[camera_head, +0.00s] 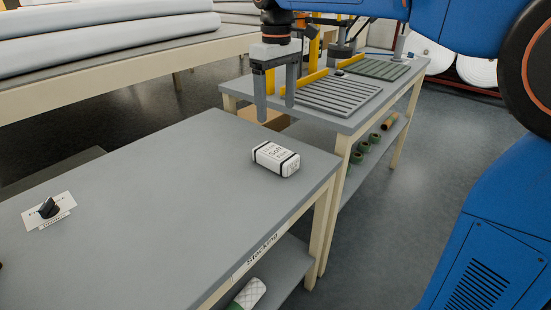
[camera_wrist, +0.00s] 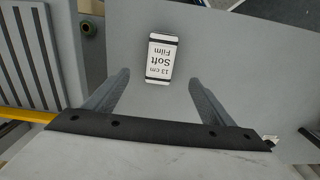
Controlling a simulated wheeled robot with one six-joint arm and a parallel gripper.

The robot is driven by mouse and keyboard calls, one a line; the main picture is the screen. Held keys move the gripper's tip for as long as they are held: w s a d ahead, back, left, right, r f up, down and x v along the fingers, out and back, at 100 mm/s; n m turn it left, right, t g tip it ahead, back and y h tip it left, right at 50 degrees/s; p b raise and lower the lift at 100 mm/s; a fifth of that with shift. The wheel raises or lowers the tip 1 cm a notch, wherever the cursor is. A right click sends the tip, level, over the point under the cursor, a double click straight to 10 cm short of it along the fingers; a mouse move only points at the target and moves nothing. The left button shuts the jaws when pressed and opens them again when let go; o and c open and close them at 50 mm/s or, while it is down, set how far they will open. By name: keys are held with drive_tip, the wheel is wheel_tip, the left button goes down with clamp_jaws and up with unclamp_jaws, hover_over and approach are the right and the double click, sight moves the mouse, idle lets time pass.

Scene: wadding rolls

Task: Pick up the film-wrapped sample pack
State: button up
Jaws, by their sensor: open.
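The film-wrapped sample pack (camera_head: 276,158) is a small white block with black bands and printed text. It lies on the grey table (camera_head: 150,190) near its far right corner. In the wrist view the pack (camera_wrist: 161,58) lies ahead of the fingertips, between their lines, and reads "13 cm Soft Film" upside down. My gripper (camera_head: 275,112) is open and empty, pointing down above the table's far edge, apart from the pack. Both fingers of my gripper (camera_wrist: 160,80) show in the wrist view with a wide gap between them.
A second table with ribbed grey mats (camera_head: 335,93) and yellow bars stands behind. A card with a small black object (camera_head: 48,208) lies at the left. White rolls (camera_head: 110,45) lie on a rack at the back left. The table around the pack is clear.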

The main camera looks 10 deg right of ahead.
sight(276, 151)
wheel_tip(276, 151, down, 15)
drive_tip(key=shift+a+f, duration=0.1)
drive_tip(key=shift+f, duration=0.05)
drive_tip(key=c, duration=1.2)
